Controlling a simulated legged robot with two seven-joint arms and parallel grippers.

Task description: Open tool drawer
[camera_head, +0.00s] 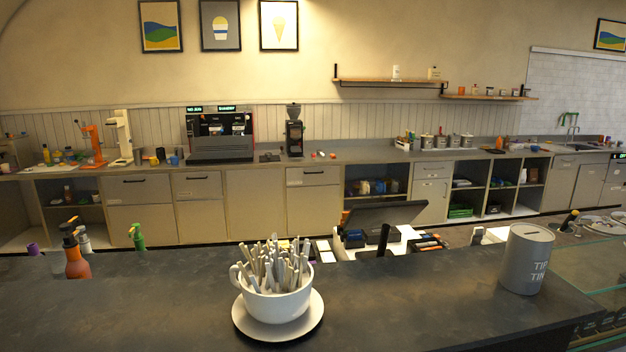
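Several drawers show in the back counter, all shut, and I cannot tell which one is the tool drawer. A wide drawer (140,189) with a dark handle is at the left. Another drawer (197,185) is just right of it. A third drawer (313,177) sits below the coffee grinder. A narrower drawer (432,171) is farther right, beside the open shelves. Neither of my grippers is in view.
A dark counter (400,300) crosses the foreground, bearing a white cup (277,303) of sticks on a saucer and a tip tin (526,260). Spray bottles (75,252) stand at the left. An espresso machine (219,133) stands on the back counter. A glass case (590,275) is at the right.

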